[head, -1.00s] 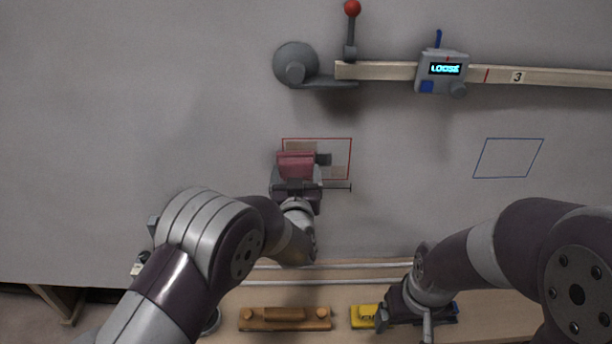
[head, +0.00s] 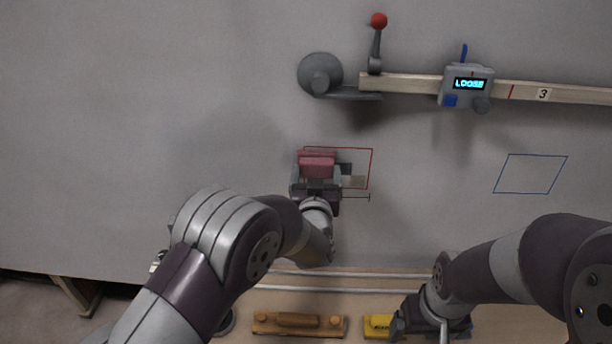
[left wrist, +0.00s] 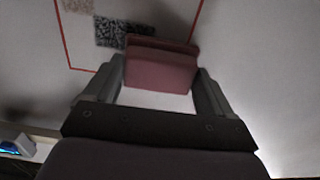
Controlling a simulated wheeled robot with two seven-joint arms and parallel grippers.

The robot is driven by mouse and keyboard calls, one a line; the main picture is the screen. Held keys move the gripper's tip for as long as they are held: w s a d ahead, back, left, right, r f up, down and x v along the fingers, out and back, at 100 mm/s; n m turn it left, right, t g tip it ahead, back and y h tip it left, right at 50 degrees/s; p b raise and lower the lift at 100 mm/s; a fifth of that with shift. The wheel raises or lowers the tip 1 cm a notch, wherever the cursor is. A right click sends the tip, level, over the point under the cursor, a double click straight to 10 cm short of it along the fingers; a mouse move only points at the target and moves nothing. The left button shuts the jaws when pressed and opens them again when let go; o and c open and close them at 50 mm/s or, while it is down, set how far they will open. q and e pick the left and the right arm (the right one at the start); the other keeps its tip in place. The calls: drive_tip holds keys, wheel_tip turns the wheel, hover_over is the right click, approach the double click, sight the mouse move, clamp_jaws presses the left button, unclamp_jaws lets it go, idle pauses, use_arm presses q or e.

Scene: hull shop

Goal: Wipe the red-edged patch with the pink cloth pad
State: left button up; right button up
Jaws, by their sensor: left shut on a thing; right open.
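The pink cloth pad (head: 317,161) is held in my left gripper (head: 317,185), which is shut on it. It also shows between the fingers in the left wrist view (left wrist: 160,68). The pad lies over the left part of the red-edged patch (head: 361,158) on the grey surface; contact cannot be told for sure. A dark speckled square (left wrist: 118,34) and a paler brownish one (left wrist: 77,5) show inside the red outline beside the pad. Part of the patch is hidden by pad and gripper. My right gripper (head: 402,322) is open, low by a yellow object (head: 378,324).
A wooden batten (head: 410,84) crosses above, with a grey clamp and red-knobbed lever (head: 376,48) and a box reading "LOOSE" (head: 468,86). A blue-edged patch (head: 530,173) is to the right. A brown handled block (head: 298,324) lies on the ledge below.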

sight(331, 175)
use_arm(q)
drive_tip(key=shift+d+f, duration=0.2)
drive_tip(key=shift+d, duration=1.4)
drive_tip(key=shift+d+p, duration=0.3)
drive_tip(key=shift+d, duration=4.3)
drive_tip(key=shift+o, duration=0.3)
drive_tip(key=shift+c, duration=0.3)
drive_tip(key=shift+s+a, duration=0.1)
drive_tip(key=shift+s, duration=0.5)
drive_tip(key=shift+s+p, duration=0.1)
drive_tip(key=shift+p, duration=0.2)
